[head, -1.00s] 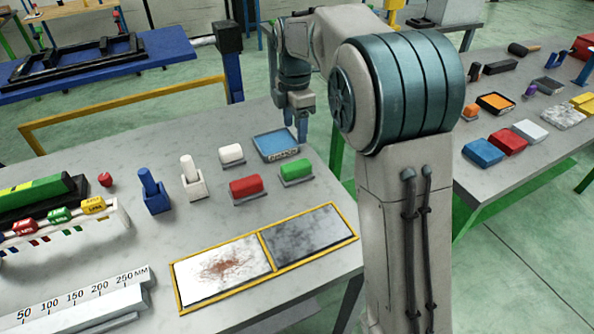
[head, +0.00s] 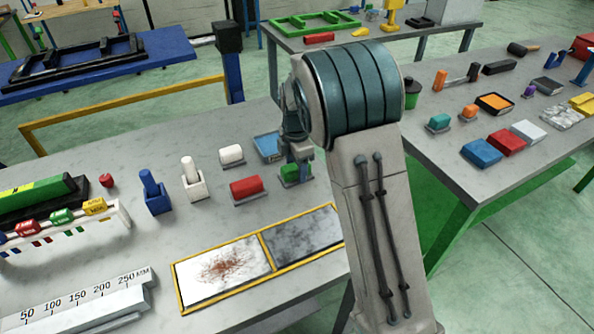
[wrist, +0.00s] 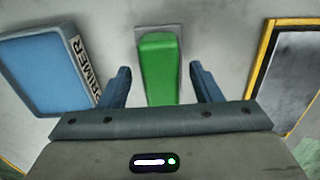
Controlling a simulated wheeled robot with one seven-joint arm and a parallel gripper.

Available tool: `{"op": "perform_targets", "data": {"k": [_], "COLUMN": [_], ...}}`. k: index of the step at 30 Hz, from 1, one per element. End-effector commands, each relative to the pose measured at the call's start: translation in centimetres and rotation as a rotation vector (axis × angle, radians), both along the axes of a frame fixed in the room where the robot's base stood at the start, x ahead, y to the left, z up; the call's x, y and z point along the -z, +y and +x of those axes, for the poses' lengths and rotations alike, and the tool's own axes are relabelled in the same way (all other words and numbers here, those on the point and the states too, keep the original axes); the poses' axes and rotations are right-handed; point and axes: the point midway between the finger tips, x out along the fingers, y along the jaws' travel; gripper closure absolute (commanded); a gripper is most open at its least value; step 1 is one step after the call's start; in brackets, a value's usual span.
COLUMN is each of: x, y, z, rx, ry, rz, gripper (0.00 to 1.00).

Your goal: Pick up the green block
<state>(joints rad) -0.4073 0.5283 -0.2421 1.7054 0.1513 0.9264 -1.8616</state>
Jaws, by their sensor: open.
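The green block (wrist: 158,72) lies on a small grey base plate (wrist: 160,30) on the grey table. In the head view the block (head: 291,171) is partly hidden by my gripper (head: 303,155). In the wrist view my gripper (wrist: 160,85) is open, with one blue-grey finger on each side of the block's near end. Space shows between each finger and the block. I cannot tell how far above the block the fingertips are.
A blue tray marked PRIMER (wrist: 42,75) is left of the block in the wrist view. A yellow-framed panel (wrist: 290,70) is to its right. A red block (head: 245,187) and a white block (head: 231,154) sit nearby on the table (head: 130,265).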

Motion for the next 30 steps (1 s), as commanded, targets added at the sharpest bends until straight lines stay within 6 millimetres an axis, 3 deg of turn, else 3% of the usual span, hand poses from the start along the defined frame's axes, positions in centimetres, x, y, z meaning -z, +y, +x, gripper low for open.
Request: {"op": "perform_targets", "data": {"k": [7, 12, 13, 23, 30], "x": [0.2, 0.2, 0.2, -0.1, -2.5], "y": [0.0, 0.0, 0.0, 0.0, 0.0], "z": [0.0, 0.0, 0.0, 0.0, 0.1], "rx": [0.000, 0.000, 0.000, 0.000, 0.000], "ry": [0.000, 0.000, 0.000, -0.002, -0.006], "rz": [0.000, 0.000, 0.000, 0.001, 0.002], "gripper": [0.42, 0.89, 0.94, 0.94, 0.94]}}
